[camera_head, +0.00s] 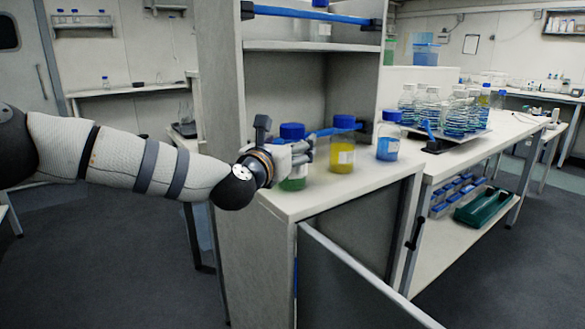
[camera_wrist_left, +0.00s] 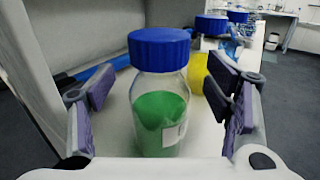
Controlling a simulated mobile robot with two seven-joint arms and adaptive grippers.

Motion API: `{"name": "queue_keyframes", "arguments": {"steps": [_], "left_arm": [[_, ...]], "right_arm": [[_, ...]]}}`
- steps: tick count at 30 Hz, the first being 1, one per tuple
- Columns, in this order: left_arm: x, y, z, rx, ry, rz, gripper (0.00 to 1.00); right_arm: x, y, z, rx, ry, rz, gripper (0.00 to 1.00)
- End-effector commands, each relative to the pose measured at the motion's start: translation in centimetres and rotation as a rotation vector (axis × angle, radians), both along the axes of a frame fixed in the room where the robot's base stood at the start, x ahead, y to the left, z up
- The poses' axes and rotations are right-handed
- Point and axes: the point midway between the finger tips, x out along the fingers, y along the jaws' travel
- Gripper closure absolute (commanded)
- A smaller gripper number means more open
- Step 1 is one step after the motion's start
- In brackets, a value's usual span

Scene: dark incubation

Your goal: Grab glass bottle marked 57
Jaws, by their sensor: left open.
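A glass bottle with green liquid and a blue cap (camera_wrist_left: 160,115) stands upright on the white counter. In the head view its lower part (camera_head: 293,184) shows below my left gripper (camera_head: 305,150), which hides its middle. In the left wrist view my left gripper (camera_wrist_left: 163,103) is open, with one purple-padded finger on each side of this bottle and gaps between pads and glass. Bottles with yellow liquid (camera_head: 342,155) and blue liquid (camera_head: 388,146) stand to its right. White labels show, but I cannot read a 57 on any. My right gripper is not in view.
A shelf unit's upright panel (camera_head: 222,100) and back wall stand close to the counter (camera_head: 330,192). Several clear bottles (camera_head: 455,112) stand on a tray farther right. A green bin (camera_head: 483,207) lies on the lower shelf.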

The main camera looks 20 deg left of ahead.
Motion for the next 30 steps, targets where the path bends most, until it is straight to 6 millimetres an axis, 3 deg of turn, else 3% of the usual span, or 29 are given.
{"name": "queue_keyframes", "arguments": {"steps": [4,11,14,21,30], "left_arm": [[2.4,-0.1,-0.1,0.002,0.002,-0.001,0.28],[2.7,-0.1,0.2,0.000,0.000,-0.001,0.28],[2.7,-0.1,0.2,0.001,-0.001,-0.001,0.46],[2.7,-0.1,0.1,0.001,0.000,-0.001,1.00],[2.7,0.0,0.2,0.002,0.000,0.000,1.00]], "right_arm": [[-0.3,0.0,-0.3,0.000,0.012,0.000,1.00],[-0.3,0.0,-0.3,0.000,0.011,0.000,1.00],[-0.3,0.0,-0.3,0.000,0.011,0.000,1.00],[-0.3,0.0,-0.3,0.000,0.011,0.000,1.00],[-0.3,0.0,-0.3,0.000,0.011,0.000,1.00]]}}
